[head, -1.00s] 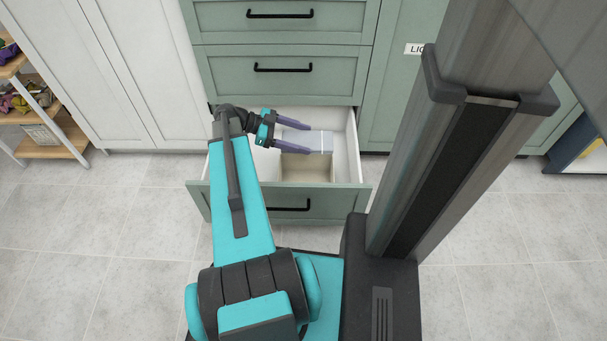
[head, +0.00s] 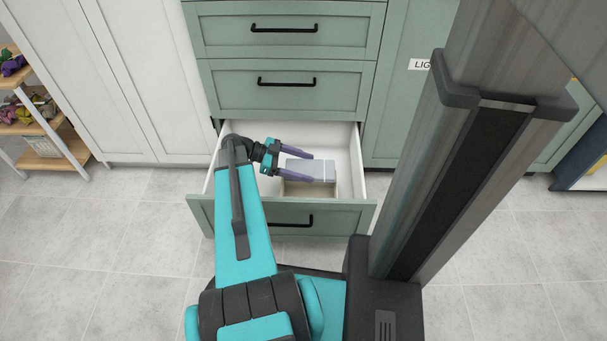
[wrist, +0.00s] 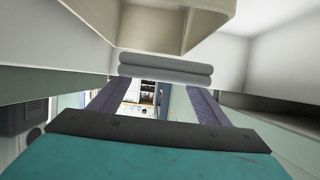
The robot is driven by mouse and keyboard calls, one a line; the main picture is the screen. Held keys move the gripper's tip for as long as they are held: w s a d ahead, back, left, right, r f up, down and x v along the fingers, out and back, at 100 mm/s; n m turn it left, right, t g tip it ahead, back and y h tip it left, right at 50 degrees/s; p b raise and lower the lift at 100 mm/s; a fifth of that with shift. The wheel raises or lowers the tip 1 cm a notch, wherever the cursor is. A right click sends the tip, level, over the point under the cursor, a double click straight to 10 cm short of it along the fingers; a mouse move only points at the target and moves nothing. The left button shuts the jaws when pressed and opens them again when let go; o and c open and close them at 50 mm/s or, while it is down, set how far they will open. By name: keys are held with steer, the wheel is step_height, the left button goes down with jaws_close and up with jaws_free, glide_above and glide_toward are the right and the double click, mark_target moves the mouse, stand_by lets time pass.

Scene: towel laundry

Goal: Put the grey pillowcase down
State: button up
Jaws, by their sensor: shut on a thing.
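The grey pillowcase (head: 309,169) is a small folded bundle. My gripper (head: 324,168) is shut on it, with one purple finger along each side. The gripper reaches in from the left, over the open bottom drawer. The pillowcase overlaps a beige box in the head view; I cannot tell whether it touches it. In the wrist view the pillowcase (wrist: 165,69) shows as stacked grey folds at the fingertips, with the beige box close by at the top of the picture.
The pulled-out drawer has white walls (head: 347,150) and a green front (head: 240,214). The beige box (head: 297,188) stands inside it, partly hidden. White drawer floor shows beyond it. Closed green drawers (head: 290,90) rise above. A shelf rack (head: 45,150) stands at left.

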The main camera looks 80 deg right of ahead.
mark_target(292, 168)
steer(key=shift+f+b, duration=0.3)
steer(key=shift+f, duration=0.95)
steer(key=shift+f+b, duration=0.6)
steer(key=shift+f, duration=0.05)
steer(key=o, duration=1.1)
steer(key=shift+r, duration=0.2)
steer(key=shift+r+p, duration=0.65)
steer(key=shift+p, duration=0.15)
steer(key=p+v, duration=0.2)
steer(key=v, duration=0.5)
steer(key=shift+w+f, duration=0.1)
steer(key=shift+w, duration=0.15)
